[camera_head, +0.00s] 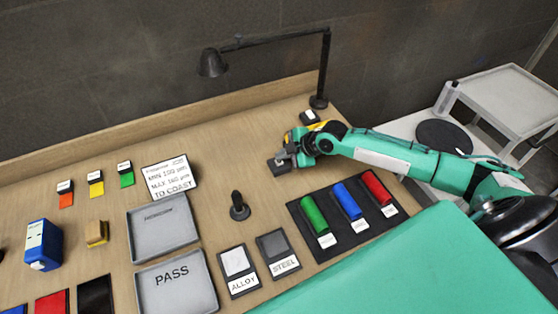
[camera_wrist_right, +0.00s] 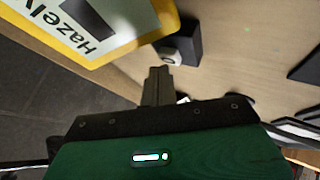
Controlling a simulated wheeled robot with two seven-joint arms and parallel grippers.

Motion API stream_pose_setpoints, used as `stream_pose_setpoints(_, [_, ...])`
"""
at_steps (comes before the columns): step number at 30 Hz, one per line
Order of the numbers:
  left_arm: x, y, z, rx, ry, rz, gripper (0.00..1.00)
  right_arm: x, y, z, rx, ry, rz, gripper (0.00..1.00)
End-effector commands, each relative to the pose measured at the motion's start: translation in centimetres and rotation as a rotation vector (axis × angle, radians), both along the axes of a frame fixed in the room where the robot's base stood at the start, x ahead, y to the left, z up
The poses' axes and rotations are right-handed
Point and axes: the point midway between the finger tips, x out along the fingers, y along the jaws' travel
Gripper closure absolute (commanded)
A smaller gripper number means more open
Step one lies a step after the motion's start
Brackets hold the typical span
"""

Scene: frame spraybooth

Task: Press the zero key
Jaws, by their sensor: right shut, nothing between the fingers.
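A small dark block (camera_head: 279,167), which may bear the zero key, sits on the table at the tip of my right gripper (camera_head: 285,156). In the right wrist view a dark block (camera_wrist_right: 186,40) with a pale round mark on its near face stands just beyond the fingertips (camera_wrist_right: 160,72). My right gripper is shut and empty. The fingertips look very close to the block; I cannot tell whether they touch it. No zero marking is legible. My left gripper is not in view.
A yellow-edged labelled item (camera_wrist_right: 95,30) lies close to the right fingers. A black lamp (camera_head: 320,100) stands behind the arm. A dark mat (camera_head: 345,215) with green, blue and red cylinders lies in front. A black upright knob (camera_head: 238,207) stands to the left.

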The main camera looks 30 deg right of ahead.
Motion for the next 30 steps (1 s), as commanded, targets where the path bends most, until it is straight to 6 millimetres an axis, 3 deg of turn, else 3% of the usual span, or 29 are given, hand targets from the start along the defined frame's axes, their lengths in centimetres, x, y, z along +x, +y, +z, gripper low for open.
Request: stream_pose_setpoints(30, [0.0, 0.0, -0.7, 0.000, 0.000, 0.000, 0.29, 0.0, 0.0, -1.1, 0.000, 0.000, 0.000, 1.00])
